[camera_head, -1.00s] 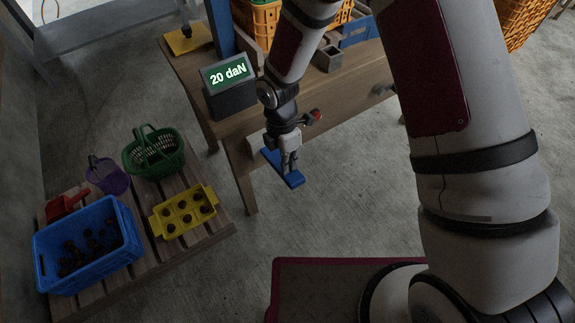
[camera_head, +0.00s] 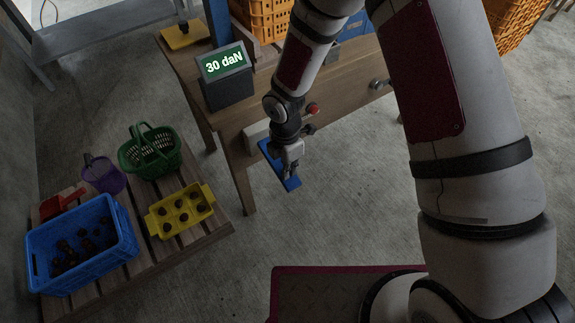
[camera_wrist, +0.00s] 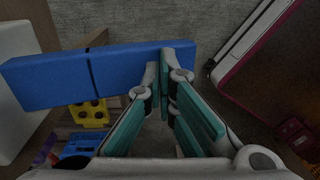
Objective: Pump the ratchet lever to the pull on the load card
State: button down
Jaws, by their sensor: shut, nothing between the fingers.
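The ratchet lever is a flat blue bar (camera_head: 278,169) jutting from the front of the wooden bench, sloping in the head view; it also spans the upper left of the wrist view (camera_wrist: 50,80). My gripper (camera_head: 292,170) is at the lever's outer part. In the wrist view its teal-padded fingers (camera_wrist: 172,78) are shut with nothing between them, their tips close against the bar's end; whether they touch it I cannot tell. A screen on a dark box (camera_head: 224,65) on the bench reads "30 daN". I cannot make out a load card.
The bench (camera_head: 330,85) carries an orange crate (camera_head: 262,20). On a low slatted pallet (camera_head: 150,270) at left stand a blue crate (camera_head: 122,254), a green basket (camera_head: 170,160), a purple basket (camera_head: 105,180) and a yellow tray (camera_head: 160,228). Bare floor lies in front of the bench.

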jog(key=shift+s+d+f, duration=0.1)
jog(key=shift+s+f, duration=0.05)
jog(key=shift+f, duration=0.25)
dwell(0.3)
jog(key=shift+s+r, duration=0.1)
jog(key=shift+r, duration=0.15)
notch_tip(320, 180, up, 13)
jog(key=s+d+p, duration=0.2)
jog(key=p, duration=0.2)
jog(key=shift+s+p, duration=0.4)
